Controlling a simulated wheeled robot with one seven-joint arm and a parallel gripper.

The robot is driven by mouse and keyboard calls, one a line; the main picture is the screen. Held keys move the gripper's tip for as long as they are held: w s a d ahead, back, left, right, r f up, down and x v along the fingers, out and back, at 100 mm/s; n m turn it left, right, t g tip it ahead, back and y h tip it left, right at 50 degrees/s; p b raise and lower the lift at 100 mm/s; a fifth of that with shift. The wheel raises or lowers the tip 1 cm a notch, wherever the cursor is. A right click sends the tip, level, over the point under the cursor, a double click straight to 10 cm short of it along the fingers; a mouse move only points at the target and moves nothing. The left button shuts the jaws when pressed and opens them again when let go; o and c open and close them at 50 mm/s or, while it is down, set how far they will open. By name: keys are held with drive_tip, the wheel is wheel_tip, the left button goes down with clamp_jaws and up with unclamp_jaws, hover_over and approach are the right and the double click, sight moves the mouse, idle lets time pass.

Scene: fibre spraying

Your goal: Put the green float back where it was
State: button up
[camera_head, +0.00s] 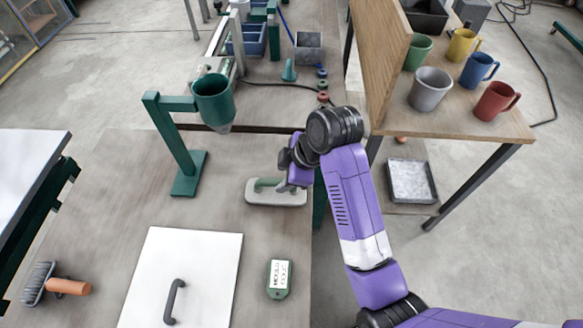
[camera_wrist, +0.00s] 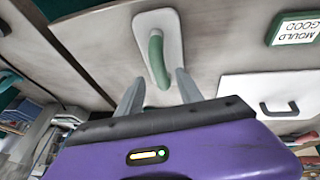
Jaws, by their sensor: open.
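The green float has a pale grey plate (camera_head: 276,197) and a green handle (camera_head: 266,184). It lies flat on the table, handle up, in the middle of the head view. In the wrist view the float (camera_wrist: 158,42) is ahead of my fingers, its green handle (camera_wrist: 157,58) lying between the lines of the two fingers. My gripper (camera_wrist: 158,92) is open, its two grey fingers apart, with nothing seen gripped. In the head view my gripper (camera_head: 290,172) is close above the float and hides part of it; I cannot tell whether it touches.
A green stand with a funnel cup (camera_head: 212,100) rises behind and left of the float. A white board (camera_head: 190,270) with a dark handle, a green-framed label (camera_head: 279,278) and a brush (camera_head: 40,284) lie nearer. A bench with several mugs (camera_head: 430,88) stands right of my arm.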

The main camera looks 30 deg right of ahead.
drive_tip(key=v, duration=0.6)
drive_tip(key=shift+r, duration=0.25)
drive_tip(key=shift+s, duration=0.1)
drive_tip(key=s+d+f+m+t+h, duration=0.3)
drive_tip(key=s+d+f+m+t, duration=0.2)
drive_tip(key=s+f, duration=0.55)
drive_tip(key=s+a+r+m+t, duration=0.2)
drive_tip(key=s+a+r+m, duration=0.1)
drive_tip(key=s+r, duration=0.4)
drive_tip(key=s+a+r+m+t, duration=0.3)
drive_tip(key=s+r, duration=0.4)
drive_tip(key=s, duration=0.5)
drive_tip(key=shift+s+a+y, duration=0.3)
drive_tip(key=shift+s+a, duration=0.05)
drive_tip(key=shift+a, duration=0.35)
drive_tip(key=shift+r, duration=0.1)
